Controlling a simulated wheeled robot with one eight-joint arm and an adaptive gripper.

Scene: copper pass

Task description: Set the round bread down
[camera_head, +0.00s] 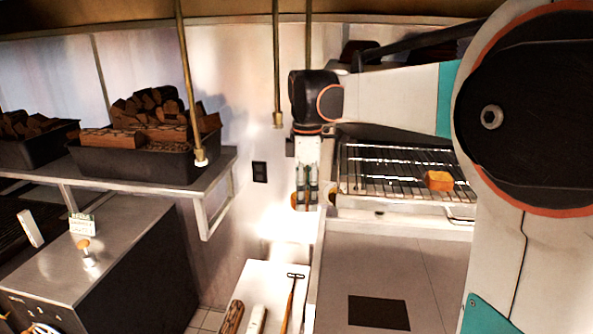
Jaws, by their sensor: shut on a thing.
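My gripper (305,203) hangs down near the middle of the head view, left of the wire rack. It is shut on the round bread (294,200), of which only a small orange-brown part shows beside the fingers. The fingers hide most of the bread. The bread is seen against the pale wall; I cannot tell how high it is above any surface.
A wire rack (390,165) with an orange-brown block (438,181) stands right of my gripper. Below is a grey counter (390,262) with a dark square (379,312). Metal rods hang from above. A shelf (150,178) at left holds wood-filled bins.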

